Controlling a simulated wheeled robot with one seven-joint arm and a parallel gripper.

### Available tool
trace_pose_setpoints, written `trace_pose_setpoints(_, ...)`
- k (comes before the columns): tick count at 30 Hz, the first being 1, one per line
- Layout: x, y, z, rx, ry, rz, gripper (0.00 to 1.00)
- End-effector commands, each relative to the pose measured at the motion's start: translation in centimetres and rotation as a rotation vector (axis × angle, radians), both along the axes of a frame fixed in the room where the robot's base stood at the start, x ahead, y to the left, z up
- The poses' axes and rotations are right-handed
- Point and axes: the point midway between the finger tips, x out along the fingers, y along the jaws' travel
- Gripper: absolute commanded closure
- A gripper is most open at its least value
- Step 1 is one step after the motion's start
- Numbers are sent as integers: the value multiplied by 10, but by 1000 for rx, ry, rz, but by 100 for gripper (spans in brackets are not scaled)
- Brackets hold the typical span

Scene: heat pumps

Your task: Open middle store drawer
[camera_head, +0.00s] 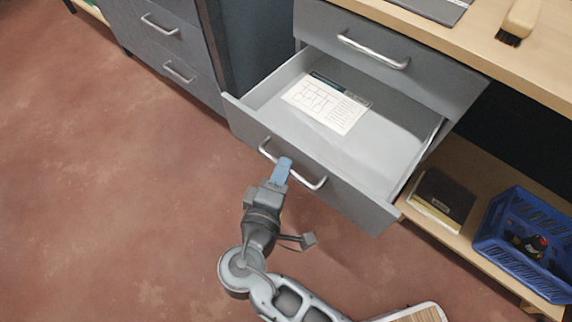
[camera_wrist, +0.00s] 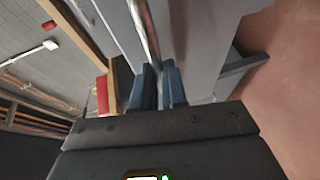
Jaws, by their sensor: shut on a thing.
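A grey drawer (camera_head: 310,180) stands pulled well out, below a closed upper drawer (camera_head: 400,60) of the same unit. A white printed sheet (camera_head: 327,102) lies inside it. My gripper (camera_head: 282,168), with blue fingers, is at the open drawer's silver bar handle (camera_head: 312,184), and is shut on it. In the wrist view the blue fingers (camera_wrist: 158,85) close around the handle bar (camera_wrist: 146,35).
A wooden worktop (camera_head: 540,60) with a brush (camera_head: 518,20) is above at right. A lower shelf holds a dark book (camera_head: 442,195) and a blue crate (camera_head: 525,243). Another drawer cabinet (camera_head: 165,45) stands at left. The reddish floor (camera_head: 110,200) is clear at left.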

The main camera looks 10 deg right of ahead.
Motion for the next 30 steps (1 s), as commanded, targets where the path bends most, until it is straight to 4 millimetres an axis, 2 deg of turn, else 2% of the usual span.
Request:
trace_pose_setpoints(7, 0, 0, -1, 1, 2, -1, 100)
trace_pose_setpoints(8, 0, -1, -1, 1, 2, -1, 86)
trace_pose_setpoints(15, 0, 0, 0, 0, 1, -1, 63)
trace_pose_setpoints(23, -1, 1, 0, 1, 1, 0, 63)
trace_pose_setpoints(26, -8, 5, 2, 1, 1, 2, 63)
trace_pose_setpoints(30, -26, 16, 6, 2, 2, 3, 63)
